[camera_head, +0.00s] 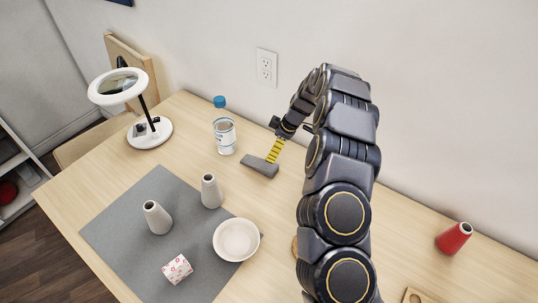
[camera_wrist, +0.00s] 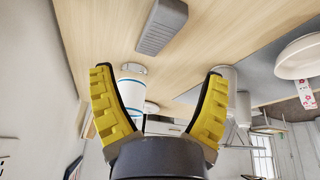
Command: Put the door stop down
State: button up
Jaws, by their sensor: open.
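The door stop is a grey wedge-like block (camera_head: 259,167) lying on the wooden table (camera_head: 310,183), right of the bottle. It also shows in the wrist view (camera_wrist: 162,25), beyond the fingertips at the top. My gripper (camera_head: 274,152) has yellow ridged fingers, and in the head view they appear just behind the block. In the wrist view the fingers (camera_wrist: 158,80) are spread wide with nothing held between them. The block lies outside the fingers and appears apart from them.
A water bottle (camera_head: 224,137) stands close left of the block. A grey mat (camera_head: 120,222) bears two pale vases (camera_head: 157,218) (camera_head: 211,192), a white bowl (camera_head: 236,240) and a patterned box (camera_head: 177,268).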

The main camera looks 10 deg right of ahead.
jog(key=s+a+r+m+g, duration=0.1)
jog(key=s+a+r+m, duration=0.1)
jog(key=s+a+r, duration=0.4)
jog(key=s+a+r+m+g, duration=0.1)
jog(key=s+r, duration=0.7)
jog(key=r, duration=0.3)
jog(key=s+d+r+m+h, duration=0.1)
jog(key=s+m, duration=0.2)
jog(key=s, duration=0.6)
jog(key=s+d+r+m+g+h, duration=0.1)
jog(key=s+d+m, duration=0.1)
jog(key=s, duration=0.7)
jog(key=s+d+r+m+g+h, duration=0.1)
jog(key=s+m, duration=0.4)
jog(key=s, duration=0.5)
jog(key=shift+d+r+h, duration=0.25)
jog(key=shift+d+h, duration=0.15)
jog(key=shift+d, duration=0.05)
